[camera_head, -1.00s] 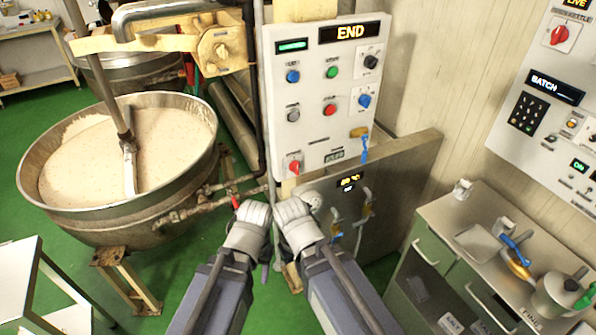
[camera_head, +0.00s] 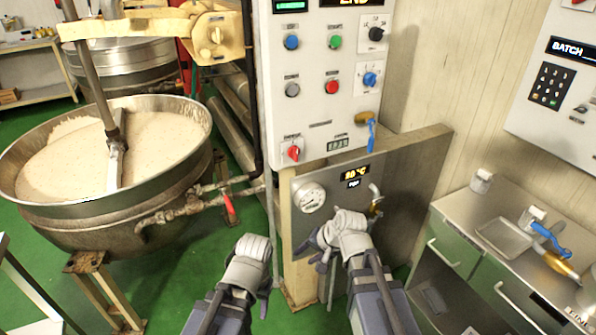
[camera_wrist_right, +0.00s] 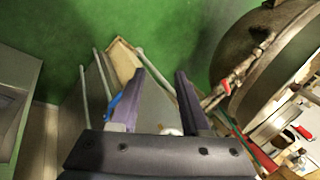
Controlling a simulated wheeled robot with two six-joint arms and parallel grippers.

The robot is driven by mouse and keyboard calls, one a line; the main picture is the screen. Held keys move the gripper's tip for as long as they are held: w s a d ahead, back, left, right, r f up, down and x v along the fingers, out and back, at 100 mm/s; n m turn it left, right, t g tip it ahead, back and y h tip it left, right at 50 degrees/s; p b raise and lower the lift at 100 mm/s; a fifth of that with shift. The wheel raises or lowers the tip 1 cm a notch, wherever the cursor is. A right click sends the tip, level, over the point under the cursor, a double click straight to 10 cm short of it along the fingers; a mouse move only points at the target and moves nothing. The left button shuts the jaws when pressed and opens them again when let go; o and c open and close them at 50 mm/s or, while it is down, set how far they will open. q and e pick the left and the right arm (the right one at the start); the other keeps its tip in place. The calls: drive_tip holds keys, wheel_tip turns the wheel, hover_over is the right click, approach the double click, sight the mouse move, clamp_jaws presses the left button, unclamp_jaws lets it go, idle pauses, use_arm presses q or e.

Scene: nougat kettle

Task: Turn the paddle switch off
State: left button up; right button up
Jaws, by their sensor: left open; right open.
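The white control panel (camera_head: 318,105) stands upright at top centre in the head view. My left gripper (camera_head: 248,262) is open, below and left of the panel, touching nothing visible. My right gripper (camera_head: 338,228) is open in front of the lower metal panel, below the control panel. Its two fingers show apart and empty in the right wrist view (camera_wrist_right: 165,92).
A kettle (camera_head: 110,190) of pale mass stands left with a mixing arm. The lower metal panel (camera_head: 420,190) has a gauge (camera_head: 309,197) and a small valve near my right gripper. A blue-handled lever (camera_head: 371,135) hangs at the panel's lower right. A counter (camera_head: 490,255) stands right.

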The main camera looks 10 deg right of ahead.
drive_tip(key=w+a+r+m+t+y, duration=0.3)
drive_tip(key=w+r+m, duration=0.2)
drive_tip(key=m+t+h, duration=0.1)
drive_tip(key=m+t, duration=0.9)
drive_tip(key=m, duration=1.2)
approach(297, 152)
drive_tip(key=w, duration=0.1)
drive_tip(key=shift+n, duration=0.3)
drive_tip(key=shift+x, duration=4.25)
drive_tip(key=shift+s+a, duration=0.1)
drive_tip(key=shift+a, duration=0.05)
clamp_jaws()
